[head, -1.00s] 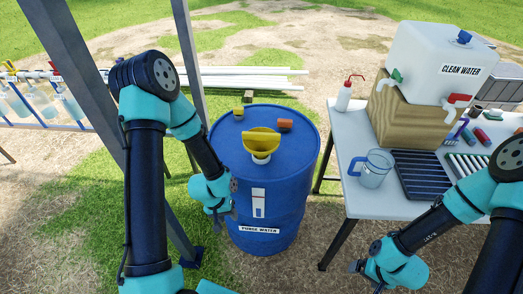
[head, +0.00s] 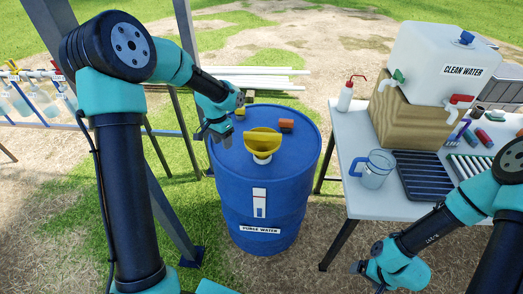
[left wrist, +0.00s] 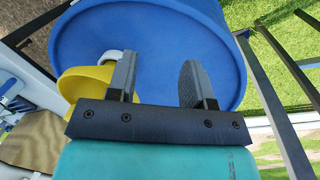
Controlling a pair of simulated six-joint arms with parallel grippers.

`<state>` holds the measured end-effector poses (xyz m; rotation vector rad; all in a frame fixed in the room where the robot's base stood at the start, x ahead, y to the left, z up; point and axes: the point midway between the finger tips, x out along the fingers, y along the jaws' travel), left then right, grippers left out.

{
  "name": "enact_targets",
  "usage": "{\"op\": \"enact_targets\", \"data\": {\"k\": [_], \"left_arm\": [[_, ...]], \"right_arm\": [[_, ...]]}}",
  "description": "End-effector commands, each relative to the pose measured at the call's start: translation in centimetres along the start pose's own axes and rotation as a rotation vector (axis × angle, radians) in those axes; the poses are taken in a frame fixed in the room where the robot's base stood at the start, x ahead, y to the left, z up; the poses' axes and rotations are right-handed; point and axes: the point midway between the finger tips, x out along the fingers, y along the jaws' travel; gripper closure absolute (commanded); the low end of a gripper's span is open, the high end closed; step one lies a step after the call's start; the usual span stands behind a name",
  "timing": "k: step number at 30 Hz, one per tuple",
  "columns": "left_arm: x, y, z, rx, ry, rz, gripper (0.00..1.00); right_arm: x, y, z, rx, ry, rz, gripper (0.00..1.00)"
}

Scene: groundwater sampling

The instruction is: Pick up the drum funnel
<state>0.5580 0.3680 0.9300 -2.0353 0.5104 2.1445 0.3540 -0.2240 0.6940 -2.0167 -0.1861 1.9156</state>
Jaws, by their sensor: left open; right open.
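The yellow drum funnel (head: 263,142) stands on top of the blue purge water drum (head: 262,205), with a white neck under it. In the left wrist view the funnel (left wrist: 82,88) is at the left, partly behind a finger, outside the gap between the fingers. My left gripper (head: 218,137) is open and empty over the left part of the drum lid, left of the funnel and apart from it. Its fingers also show in the left wrist view (left wrist: 158,82). My right gripper (head: 362,268) is low at the right, away from the drum and in front of the table.
An orange-red cap (head: 286,125) sits on the lid behind the funnel. A table (head: 395,205) at the right holds a jug (head: 374,170), a clean water tank (head: 440,65) and a wash bottle (head: 346,95). A grey post (head: 185,60) stands behind my left arm.

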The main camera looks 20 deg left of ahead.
Motion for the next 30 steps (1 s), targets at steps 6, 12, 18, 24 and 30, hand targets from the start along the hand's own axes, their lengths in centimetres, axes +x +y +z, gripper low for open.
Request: {"op": "enact_targets", "data": {"k": [6,12,18,24,30], "left_arm": [[-7.7,6.1,-7.7,0.533,-0.009,-0.083,0.53],[-13.1,11.0,-11.3,0.888,-0.037,-0.137,0.53],[-14.5,12.3,-12.1,0.983,-0.048,-0.149,0.53],[-14.4,12.2,-12.0,0.981,-0.048,-0.148,0.53],[-13.4,12.1,-12.0,0.979,-0.050,-0.147,0.53]], "right_arm": [[0.0,0.0,0.0,0.000,0.000,0.000,0.11],[0.0,0.0,0.0,0.000,0.000,0.000,0.11],[0.0,0.0,0.0,0.000,0.000,0.000,0.11],[0.0,0.0,0.0,0.000,0.000,0.000,0.11],[0.0,0.0,0.0,0.000,0.000,0.000,0.11]]}}
